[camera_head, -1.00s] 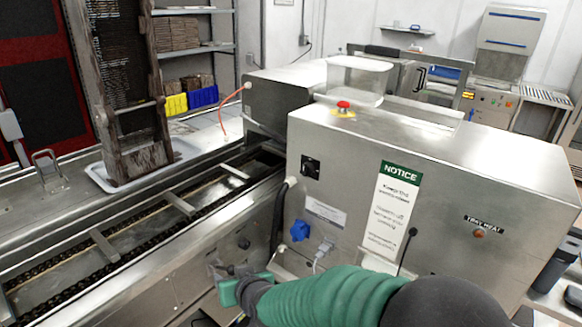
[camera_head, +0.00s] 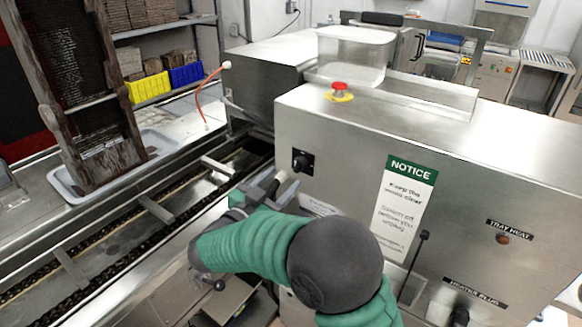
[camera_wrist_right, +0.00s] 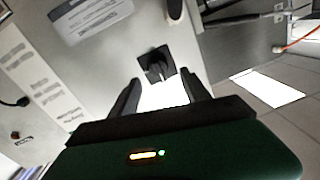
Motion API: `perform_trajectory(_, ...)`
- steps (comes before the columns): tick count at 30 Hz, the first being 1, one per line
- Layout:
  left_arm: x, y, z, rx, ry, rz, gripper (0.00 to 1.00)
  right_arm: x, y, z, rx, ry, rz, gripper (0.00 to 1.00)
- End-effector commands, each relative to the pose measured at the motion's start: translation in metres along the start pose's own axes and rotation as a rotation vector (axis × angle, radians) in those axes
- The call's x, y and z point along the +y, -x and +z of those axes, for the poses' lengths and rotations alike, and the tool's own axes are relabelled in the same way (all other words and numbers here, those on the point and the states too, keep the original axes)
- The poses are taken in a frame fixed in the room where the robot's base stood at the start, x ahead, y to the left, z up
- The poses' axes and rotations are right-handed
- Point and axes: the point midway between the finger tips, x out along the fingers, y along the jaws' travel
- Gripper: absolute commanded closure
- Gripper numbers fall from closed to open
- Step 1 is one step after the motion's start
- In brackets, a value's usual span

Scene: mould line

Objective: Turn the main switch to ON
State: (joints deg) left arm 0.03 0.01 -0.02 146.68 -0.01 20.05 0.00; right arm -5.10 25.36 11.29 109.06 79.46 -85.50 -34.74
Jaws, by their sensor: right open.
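The main switch (camera_head: 302,162) is a black rotary knob on a dark square plate, on the left part of the steel machine's front panel. It also shows in the right wrist view (camera_wrist_right: 157,65), straight ahead between the fingers. My right gripper (camera_head: 288,186) is open and empty, just below and left of the switch and apart from it. In the right wrist view the two dark fingers (camera_wrist_right: 165,92) point toward the knob. I cannot read any marking around the knob. My left gripper is not in view.
A red emergency button (camera_head: 340,87) and a clear box (camera_head: 354,55) are on top of the machine. A chain conveyor (camera_head: 150,212) runs along the left.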

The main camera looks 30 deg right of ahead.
Motion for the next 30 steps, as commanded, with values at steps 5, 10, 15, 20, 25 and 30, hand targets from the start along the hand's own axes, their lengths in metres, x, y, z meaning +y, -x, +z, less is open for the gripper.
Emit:
perform_trajectory(5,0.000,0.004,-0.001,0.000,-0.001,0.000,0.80,-0.002,-0.036,-0.003,0.005,0.001,0.001,0.45)
perform_trajectory(10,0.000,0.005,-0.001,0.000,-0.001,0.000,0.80,-0.006,-0.049,-0.003,0.009,0.002,-0.003,0.45)
perform_trajectory(15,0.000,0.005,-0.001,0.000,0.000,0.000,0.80,-0.005,-0.054,-0.003,0.008,0.002,-0.004,0.45)
perform_trajectory(20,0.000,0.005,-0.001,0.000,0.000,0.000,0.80,-0.003,-0.057,-0.002,0.006,0.000,-0.002,0.51)
perform_trajectory(25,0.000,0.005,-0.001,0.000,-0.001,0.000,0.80,-0.002,-0.058,-0.002,0.005,0.000,-0.002,0.74)
perform_trajectory(30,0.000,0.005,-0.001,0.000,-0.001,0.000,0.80,-0.003,-0.057,-0.002,0.007,0.001,0.001,0.96)
